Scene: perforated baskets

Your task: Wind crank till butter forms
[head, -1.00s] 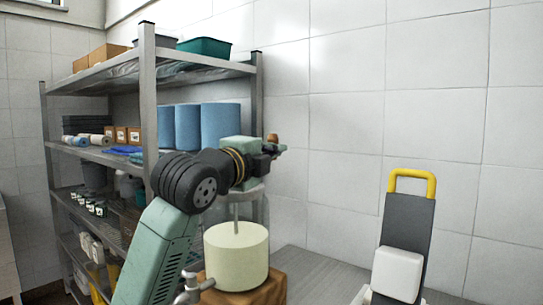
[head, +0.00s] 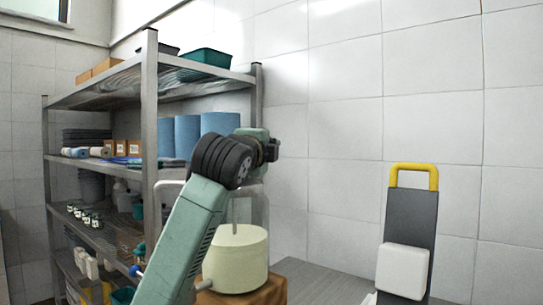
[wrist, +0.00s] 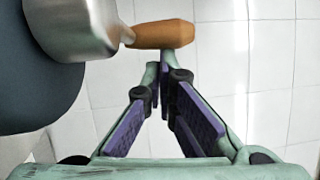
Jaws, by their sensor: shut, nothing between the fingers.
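The churn's clear jar (head: 257,203) stands on a wooden base (head: 262,291), with a pale cream-yellow mass (head: 238,262) filling its lower part and a thin rod running down into it. In the wrist view, the crank's brown wooden handle (wrist: 163,34) sticks out sideways beside the metal housing (wrist: 72,28). My gripper (wrist: 158,72) is shut and empty. Its fingertips come together just below the handle in the picture; whether they touch it I cannot tell. In the head view my arm hides the handle and my fingers.
A metal shelf rack (head: 149,110) with blue rolls (head: 188,138), boxes and a green bin (head: 205,57) stands behind at the left. A dark panel (head: 409,225) with a yellow handle (head: 414,170) and white block stands at the right. Bare tiled wall lies between.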

